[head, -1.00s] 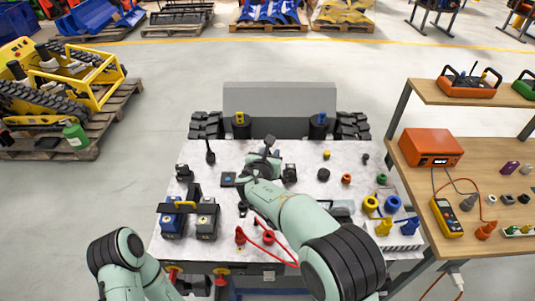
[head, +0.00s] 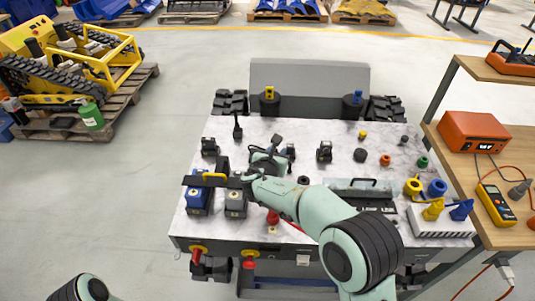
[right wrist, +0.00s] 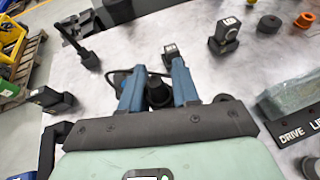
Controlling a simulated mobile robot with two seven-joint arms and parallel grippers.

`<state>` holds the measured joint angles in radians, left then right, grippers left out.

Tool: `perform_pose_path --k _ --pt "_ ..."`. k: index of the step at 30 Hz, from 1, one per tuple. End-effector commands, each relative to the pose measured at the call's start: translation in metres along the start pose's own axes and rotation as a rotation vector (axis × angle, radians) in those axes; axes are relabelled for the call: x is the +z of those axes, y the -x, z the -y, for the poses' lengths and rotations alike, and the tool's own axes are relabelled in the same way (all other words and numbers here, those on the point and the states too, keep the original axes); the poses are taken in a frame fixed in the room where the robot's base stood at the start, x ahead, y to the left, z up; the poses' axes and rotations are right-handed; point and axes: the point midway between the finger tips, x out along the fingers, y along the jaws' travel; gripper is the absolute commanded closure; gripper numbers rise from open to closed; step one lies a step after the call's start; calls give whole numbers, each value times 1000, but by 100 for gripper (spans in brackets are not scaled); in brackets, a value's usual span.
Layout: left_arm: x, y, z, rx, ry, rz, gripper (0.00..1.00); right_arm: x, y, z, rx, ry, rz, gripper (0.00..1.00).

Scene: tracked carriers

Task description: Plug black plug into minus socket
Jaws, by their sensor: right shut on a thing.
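My right gripper (head: 262,163) is over the left half of the white marbled bench top. In the right wrist view its blue fingers (right wrist: 158,88) are shut on a black plug (right wrist: 157,93) with a thin black cable looping behind it. My forearm and gripper body hide the area just below the plug. A red plug (head: 272,217) stands near the front of the bench, partly behind my arm. A small black ring-shaped fitting (head: 303,181) lies right of my gripper. I cannot tell which fitting is the minus socket. My left gripper is out of view.
A blue battery-like block (head: 199,200) and a grey one (head: 236,203) stand left of my arm under a black bar with a yellow handle. Small black fittings (head: 325,152) stand behind. A wooden bench (head: 500,170) adjoins on the right.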

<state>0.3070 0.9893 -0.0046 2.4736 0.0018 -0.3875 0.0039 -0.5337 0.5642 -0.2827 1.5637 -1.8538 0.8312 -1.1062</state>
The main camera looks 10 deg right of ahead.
Motion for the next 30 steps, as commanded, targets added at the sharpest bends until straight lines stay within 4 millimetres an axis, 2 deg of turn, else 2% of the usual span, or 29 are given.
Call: perform_pose_path --k 14,30 --pt "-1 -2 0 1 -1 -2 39 -2 -1 0 0 -1 0 100" --pt "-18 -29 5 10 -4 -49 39 -44 -18 0 0 0 -1 100"
